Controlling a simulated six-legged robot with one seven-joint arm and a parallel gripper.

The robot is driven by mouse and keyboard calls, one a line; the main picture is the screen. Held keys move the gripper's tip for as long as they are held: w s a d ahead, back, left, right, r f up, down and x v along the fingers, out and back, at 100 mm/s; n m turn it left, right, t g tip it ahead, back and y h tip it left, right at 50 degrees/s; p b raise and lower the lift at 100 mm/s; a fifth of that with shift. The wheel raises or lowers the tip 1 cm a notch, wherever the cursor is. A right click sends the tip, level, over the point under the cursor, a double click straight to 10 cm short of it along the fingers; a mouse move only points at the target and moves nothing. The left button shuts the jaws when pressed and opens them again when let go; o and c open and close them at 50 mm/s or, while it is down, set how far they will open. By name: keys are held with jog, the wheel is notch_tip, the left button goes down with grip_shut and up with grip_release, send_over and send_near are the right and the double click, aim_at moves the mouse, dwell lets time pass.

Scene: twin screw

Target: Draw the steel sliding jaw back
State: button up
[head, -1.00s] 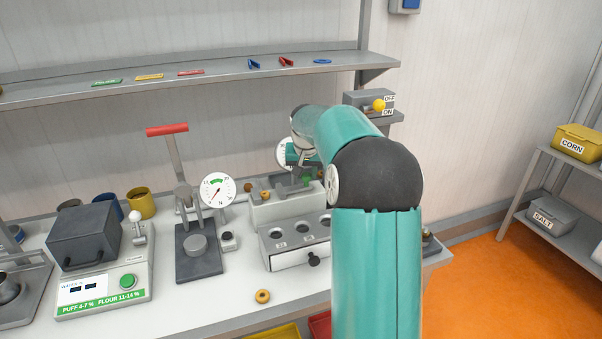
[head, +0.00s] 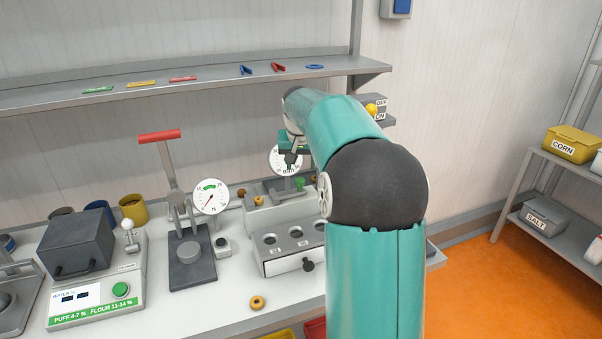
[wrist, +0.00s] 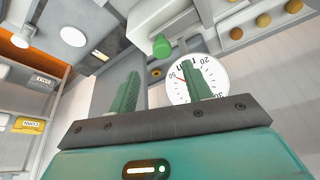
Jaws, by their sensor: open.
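The gauge bench unit carries a round mm dial (head: 286,160), which also shows in the wrist view (wrist: 190,84). A green knob (head: 299,184) stands beside the dial on the grey housing; it is also in the wrist view (wrist: 161,46). Grey metal parts lie around this knob, but I cannot tell which one is the steel sliding jaw. My gripper (wrist: 160,69) is open, with nothing between its green fingers. The knob shows beyond the fingertips, apart from them. In the head view my gripper (head: 291,158) is in front of the dial, partly hidden by my arm.
A drawer block with round wells (head: 285,258) stands in front of the gauge unit. A press with a red handle (head: 160,136) and a force dial (head: 210,197) is to the left. A brown ring (head: 257,302) lies on the bench. A shelf (head: 200,85) runs above.

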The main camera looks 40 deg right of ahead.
jog(key=v, duration=0.7)
dwell(0.3)
jog(key=s+a+n+t, duration=0.1)
jog(key=s+a+n, duration=0.1)
jog(key=s+a, duration=0.55)
jog(key=s+a+n, duration=0.2)
jog(key=s+a, duration=0.3)
jog(key=a, duration=0.6)
jog(key=s+a+f+n+y, duration=0.1)
jog(key=s+a+f, duration=0.3)
jog(key=s, duration=0.3)
jog(key=s+a+f+n+t+y, duration=0.1)
jog(key=s+a+f+n, duration=0.1)
jog(key=s+a+f, duration=0.2)
jog(key=s+a, duration=0.2)
jog(key=s, duration=0.2)
jog(key=shift+s+a+f+y, duration=0.3)
jog(key=shift+y, duration=0.1)
jog(key=shift+c, duration=0.3)
